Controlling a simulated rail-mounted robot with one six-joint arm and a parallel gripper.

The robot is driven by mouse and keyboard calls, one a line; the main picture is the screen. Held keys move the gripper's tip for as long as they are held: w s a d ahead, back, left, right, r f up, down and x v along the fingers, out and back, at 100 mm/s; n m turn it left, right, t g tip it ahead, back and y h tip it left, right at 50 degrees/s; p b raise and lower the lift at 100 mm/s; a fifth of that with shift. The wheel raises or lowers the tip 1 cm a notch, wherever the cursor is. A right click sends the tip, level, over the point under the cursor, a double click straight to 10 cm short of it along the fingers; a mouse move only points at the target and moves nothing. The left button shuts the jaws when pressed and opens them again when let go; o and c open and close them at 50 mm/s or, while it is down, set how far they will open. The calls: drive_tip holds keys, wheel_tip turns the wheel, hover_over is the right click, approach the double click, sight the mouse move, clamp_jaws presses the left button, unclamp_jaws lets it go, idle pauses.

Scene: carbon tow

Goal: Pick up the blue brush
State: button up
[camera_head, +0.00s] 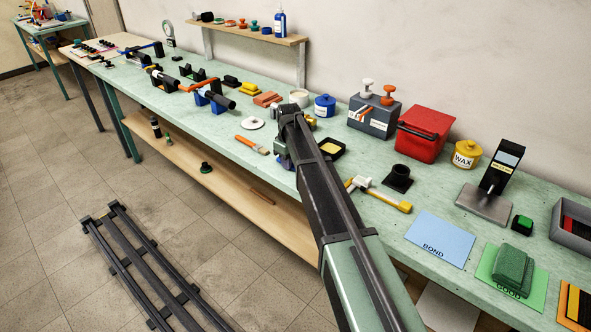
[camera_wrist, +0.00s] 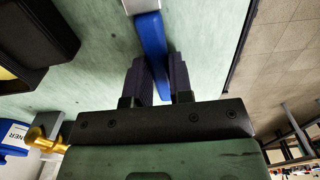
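The blue brush (camera_wrist: 151,35) shows in the wrist view as a blue handle with a pale ferrule at the top edge; its bristles are out of view. The handle lies over the pale green bench top and runs down between the two dark fingers of my gripper (camera_wrist: 160,75), its tip just short of the palm. Whether the fingers press on the handle or only flank it cannot be told. In the head view my arm hides the blue brush and the fingers.
In the head view an orange-handled brush (camera_head: 251,144) and a white round lid (camera_head: 253,123) lie left of my arm. A black tray (camera_head: 331,148) stands right of it, with a yellow-handled tool (camera_head: 383,194) and a black holder (camera_head: 398,178) farther right. The bench's front edge is close.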

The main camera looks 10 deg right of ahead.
clamp_jaws()
drive_tip(key=shift+r, duration=0.1)
wheel_tip(320, 180, up, 20)
drive_tip(key=p, duration=2)
drive_tip(key=shift+o, duration=0.5)
unclamp_jaws()
clamp_jaws()
